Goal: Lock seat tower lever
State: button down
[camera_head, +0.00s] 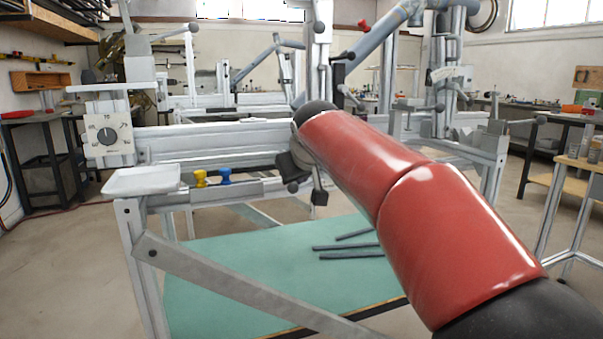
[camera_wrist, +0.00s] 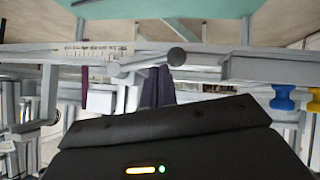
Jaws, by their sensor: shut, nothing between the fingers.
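A lever with a grey rod and a round dark knob (camera_wrist: 177,56) shows near the middle of the wrist view, which looks upside down. In the head view a dark knob (camera_head: 293,187) sits below the frame's long beam, beside the end of my arm. My gripper (camera_wrist: 157,70) has its two dark fingers together, with nothing between them. The fingertips appear right beside the rod and knob; I cannot tell whether they touch. In the head view my red arm hides much of this area, and the seat tower (camera_head: 319,50) rises behind it.
The long grey beam (camera_head: 220,136) crosses the frame. Yellow (camera_head: 200,177) and blue (camera_head: 224,175) knobs stand left of the lever. A dial box (camera_head: 108,135) is at the far left. Dark bars (camera_head: 350,246) lie on the teal lower shelf (camera_head: 220,275).

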jog(key=shift+d+f+n+t+h+b, duration=0.1)
jog(key=shift+f+n+t+h+b, duration=0.15)
jog(key=shift+f+n+h+b, duration=0.5)
jog(key=shift+f+n+t+h+b, duration=0.1)
jog(key=shift+f+t+h+b, duration=0.25)
jog(key=shift+f+b, duration=0.7)
jog(key=shift+f, duration=0.35)
jog(key=shift+r, duration=0.1)
